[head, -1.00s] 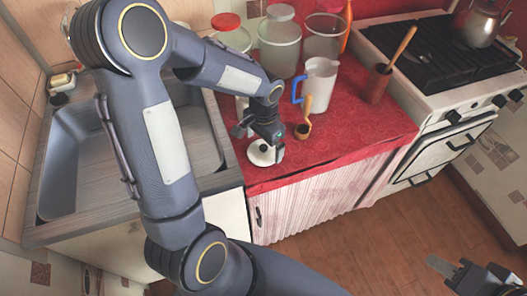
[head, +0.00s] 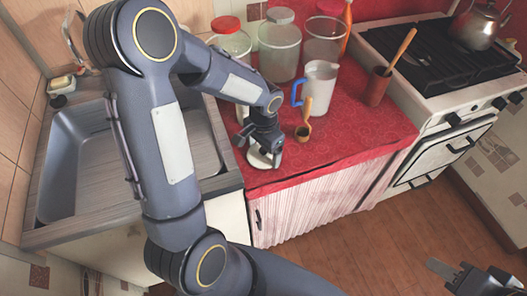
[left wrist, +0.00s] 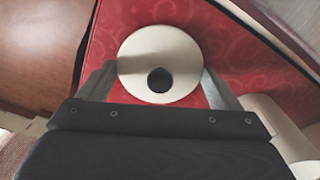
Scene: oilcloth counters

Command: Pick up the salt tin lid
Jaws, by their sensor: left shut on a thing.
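The salt tin lid is a round white disc with a dark knob. In the left wrist view the lid (left wrist: 132,67) lies between the two fingers, which touch its sides. In the head view the lid (head: 258,160) is near the front left corner of the red counter, partly hidden by my left gripper (head: 266,154). My left gripper points down and is shut on the lid; I cannot tell whether the lid is clear of the cloth. My right gripper (head: 452,275) is at the lower right, cut by the frame edge, far from the lid; its jaw opening is unclear.
Several glass jars stand behind. A sink (head: 75,165) is left; a stove (head: 430,75) is right. The counter's front right is clear.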

